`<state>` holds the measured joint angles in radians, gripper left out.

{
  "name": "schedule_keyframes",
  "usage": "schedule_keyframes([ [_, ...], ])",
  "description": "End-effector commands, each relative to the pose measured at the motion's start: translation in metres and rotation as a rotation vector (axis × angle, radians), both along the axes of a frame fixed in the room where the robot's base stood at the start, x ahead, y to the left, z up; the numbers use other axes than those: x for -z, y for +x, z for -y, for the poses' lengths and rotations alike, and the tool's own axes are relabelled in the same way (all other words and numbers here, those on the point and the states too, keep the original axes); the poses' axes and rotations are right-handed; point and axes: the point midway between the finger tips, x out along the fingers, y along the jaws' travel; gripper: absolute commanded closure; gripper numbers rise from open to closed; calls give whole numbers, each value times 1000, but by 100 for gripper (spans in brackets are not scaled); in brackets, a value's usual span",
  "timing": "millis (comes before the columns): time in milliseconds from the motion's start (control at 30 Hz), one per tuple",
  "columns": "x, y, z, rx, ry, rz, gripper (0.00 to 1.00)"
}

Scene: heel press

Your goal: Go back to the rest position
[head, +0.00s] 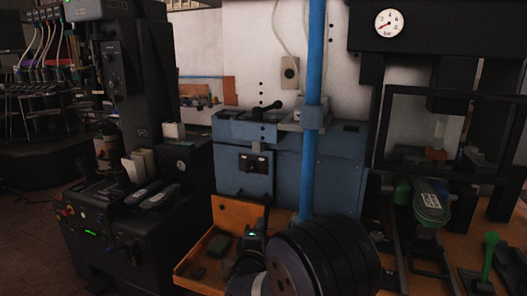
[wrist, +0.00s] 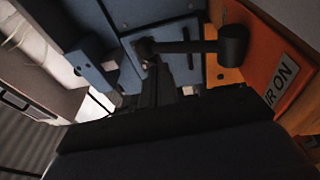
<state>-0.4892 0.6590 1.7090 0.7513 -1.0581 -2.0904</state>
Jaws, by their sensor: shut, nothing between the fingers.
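My gripper (wrist: 165,92) shows in the wrist view as dark, narrow fingers, shut with nothing held. It points toward a blue plate (wrist: 183,30) with a black lever (wrist: 190,46) ending in a round knob. The fingertips appear close to the lever's base; I cannot tell whether they touch. In the head view my arm fills the bottom middle, and the fingers cannot be made out there.
A blue machine (head: 330,165) stands behind my arm, with a blue upright pole (head: 311,150) and an orange tray (head: 235,213). A black press frame (head: 437,90) with a gauge (head: 389,22) stands right. A black machine (head: 140,230) stands left. An orange labelled panel (wrist: 265,75) is beside the lever.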

Motion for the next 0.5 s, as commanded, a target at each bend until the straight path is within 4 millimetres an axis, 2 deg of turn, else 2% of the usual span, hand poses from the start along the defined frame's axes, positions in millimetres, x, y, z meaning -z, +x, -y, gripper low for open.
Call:
schedule_keyframes([
  [33,8,-2,-1,-1,-3,14,100],
  [500,16,-13,-5,0,-56,158,100],
])
